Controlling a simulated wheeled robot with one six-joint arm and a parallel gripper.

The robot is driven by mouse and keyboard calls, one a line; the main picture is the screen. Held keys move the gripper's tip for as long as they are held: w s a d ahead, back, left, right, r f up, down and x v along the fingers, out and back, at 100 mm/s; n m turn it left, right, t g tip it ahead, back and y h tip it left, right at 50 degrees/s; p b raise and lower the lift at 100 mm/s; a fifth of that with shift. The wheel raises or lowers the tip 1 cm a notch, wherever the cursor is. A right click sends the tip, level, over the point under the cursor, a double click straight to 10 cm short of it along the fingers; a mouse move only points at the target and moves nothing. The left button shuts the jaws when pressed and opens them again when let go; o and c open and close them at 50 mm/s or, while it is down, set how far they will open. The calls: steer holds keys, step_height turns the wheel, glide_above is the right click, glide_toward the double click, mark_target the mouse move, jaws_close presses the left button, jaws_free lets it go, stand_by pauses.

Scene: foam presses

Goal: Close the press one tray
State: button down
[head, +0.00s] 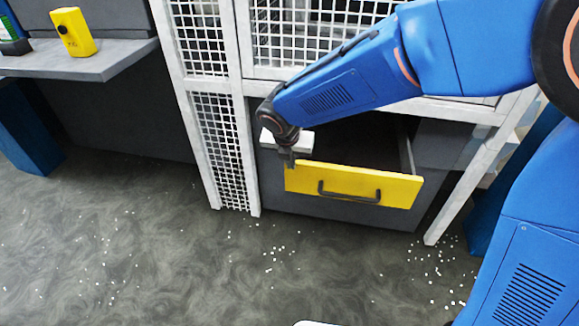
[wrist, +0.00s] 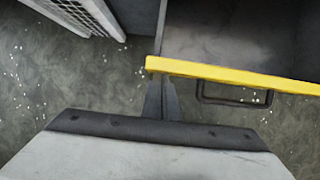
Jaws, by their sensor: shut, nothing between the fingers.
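The press tray is a grey drawer with a yellow front (head: 353,183) and a dark bar handle (head: 349,194). It stands pulled out below the white mesh cage in the head view. In the wrist view, the yellow front (wrist: 235,75) crosses the upper right, with the empty-looking grey tray inside (wrist: 245,32) beyond it and the handle (wrist: 232,99) on the near side. My gripper (head: 288,161) is shut and empty at the left end of the yellow front. Its fingers (wrist: 163,98) show just by that corner in the wrist view. I cannot tell whether they touch it.
The white mesh frame (head: 219,130) rises left of the tray, and a white leg (head: 460,195) stands to its right. A grey shelf (head: 90,58) at left holds a yellow device (head: 73,33). The floor (head: 180,260) in front is clear except for scattered white pellets.

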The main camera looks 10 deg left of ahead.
steer(key=w, duration=1.4)
steer(key=shift+w+d, duration=0.15)
steer(key=shift+d, duration=0.1)
